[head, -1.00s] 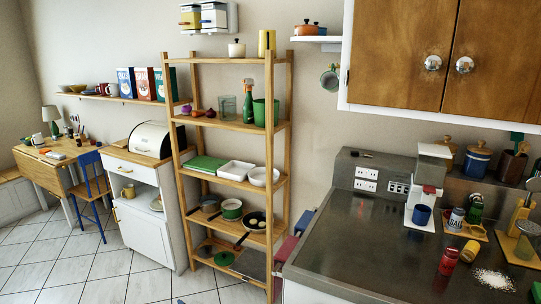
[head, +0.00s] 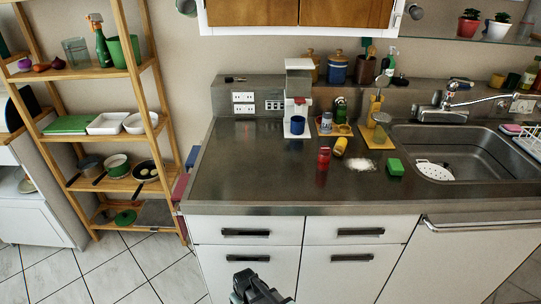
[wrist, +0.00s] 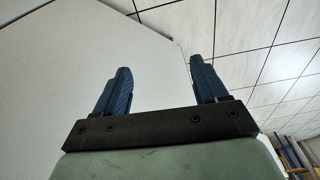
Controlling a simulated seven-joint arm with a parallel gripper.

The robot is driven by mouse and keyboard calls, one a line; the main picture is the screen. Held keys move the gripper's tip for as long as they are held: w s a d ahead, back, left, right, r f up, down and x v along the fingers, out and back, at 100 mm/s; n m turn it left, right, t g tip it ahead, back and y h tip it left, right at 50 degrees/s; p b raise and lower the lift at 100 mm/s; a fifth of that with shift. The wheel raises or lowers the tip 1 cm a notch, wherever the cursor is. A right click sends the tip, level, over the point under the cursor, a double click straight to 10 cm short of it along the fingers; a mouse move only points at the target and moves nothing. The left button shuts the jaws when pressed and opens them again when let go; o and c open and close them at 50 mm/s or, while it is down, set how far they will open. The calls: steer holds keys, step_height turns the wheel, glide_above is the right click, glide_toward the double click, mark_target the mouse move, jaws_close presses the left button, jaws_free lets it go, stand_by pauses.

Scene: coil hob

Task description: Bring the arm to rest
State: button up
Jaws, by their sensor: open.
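My gripper (head: 255,284) shows at the bottom of the head view, low in front of the white drawer cabinet (head: 247,257). In the wrist view my gripper (wrist: 157,88) has its two blue fingers spread apart with nothing between them. A plain pale surface fills the left of the wrist view, and floor tiles (wrist: 255,45) show at the right. The fingers appear clear of both, though the exact distance cannot be told.
A sink (head: 460,150) is at right. A wooden shelf (head: 128,72) stands left; tiled floor (head: 120,265) is free.

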steer(key=s+d+f+m+g+h, duration=0.1)
steer(key=s+d+f+m+g, duration=0.1)
steer(key=s+d, duration=0.55)
steer(key=s+d+f+m+g+h, duration=0.15)
steer(key=s+d, duration=0.25)
steer(key=d, duration=0.7)
steer(key=s+d+m+g, duration=0.2)
steer(key=s+d, duration=0.2)
steer(key=s, duration=0.3)
steer(key=s+d+m+g+y, duration=0.1)
steer(key=s+d+m+g, duration=0.1)
steer(key=s+d, duration=0.3)
steer(key=shift+s+d+m, duration=0.2)
steer(key=shift+s+m, duration=0.25)
steer(key=shift+s, duration=0.75)
